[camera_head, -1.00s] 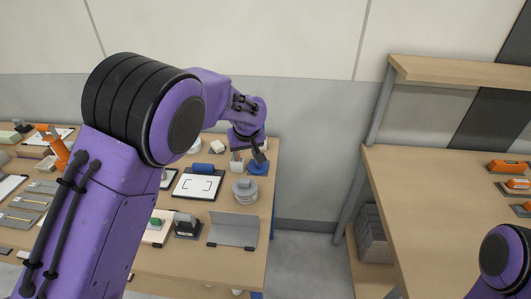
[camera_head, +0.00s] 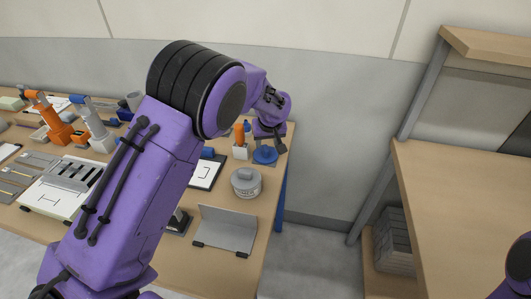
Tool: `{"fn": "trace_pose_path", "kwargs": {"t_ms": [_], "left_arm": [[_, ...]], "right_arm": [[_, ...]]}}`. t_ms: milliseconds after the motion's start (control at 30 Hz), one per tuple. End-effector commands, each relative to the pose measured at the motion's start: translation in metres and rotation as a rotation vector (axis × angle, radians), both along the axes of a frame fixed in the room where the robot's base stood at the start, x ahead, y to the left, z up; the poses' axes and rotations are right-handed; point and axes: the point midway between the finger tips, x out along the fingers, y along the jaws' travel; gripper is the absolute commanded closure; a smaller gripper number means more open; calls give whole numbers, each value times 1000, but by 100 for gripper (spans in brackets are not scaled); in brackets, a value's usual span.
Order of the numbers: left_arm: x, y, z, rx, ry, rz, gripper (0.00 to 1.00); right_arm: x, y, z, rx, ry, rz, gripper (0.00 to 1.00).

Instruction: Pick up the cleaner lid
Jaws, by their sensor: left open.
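A grey round tub (camera_head: 245,186) stands near the right end of the left workbench. Its grey lid (camera_head: 243,174) sits on top, with a small raised part. I take this as the cleaner lid, but cannot be sure. A blue round item (camera_head: 265,155) lies behind it, near the bench's right edge. My left gripper (camera_head: 273,145) is open just above the blue item, behind and right of the tub. Its fingertips are small and dark, and I cannot tell whether they touch anything. My right gripper is not in view; only part of my right arm shows at the lower right.
A grey angled plate (camera_head: 226,231) stands in front of the tub. An orange-topped holder (camera_head: 240,143) is left of the blue item. A framed pad (camera_head: 204,174) lies left of the tub. Another wooden bench (camera_head: 460,210) stands right, across a gap. My left arm hides the bench's middle.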

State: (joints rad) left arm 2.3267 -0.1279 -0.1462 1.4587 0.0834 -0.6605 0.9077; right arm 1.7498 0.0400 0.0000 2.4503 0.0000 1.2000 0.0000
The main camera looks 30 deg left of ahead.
Motion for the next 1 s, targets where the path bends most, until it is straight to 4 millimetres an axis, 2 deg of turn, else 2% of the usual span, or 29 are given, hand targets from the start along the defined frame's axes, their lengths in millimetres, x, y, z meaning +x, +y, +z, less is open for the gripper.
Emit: {"fn": "trace_pose_path", "kwargs": {"t_ms": [267,400,633,667,800,1000], "left_arm": [[14,11,-33,-1,3,-1,49],[20,16,-54,0,0,0,49],[21,17,-57,0,-2,1,49],[21,17,-57,0,-2,1,52],[21,17,-57,1,-2,1,98],[21,17,-57,0,-1,1,100]], "right_arm": [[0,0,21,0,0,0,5],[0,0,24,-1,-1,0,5],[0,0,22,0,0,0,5],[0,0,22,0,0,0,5],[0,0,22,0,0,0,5],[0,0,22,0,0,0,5]]}}
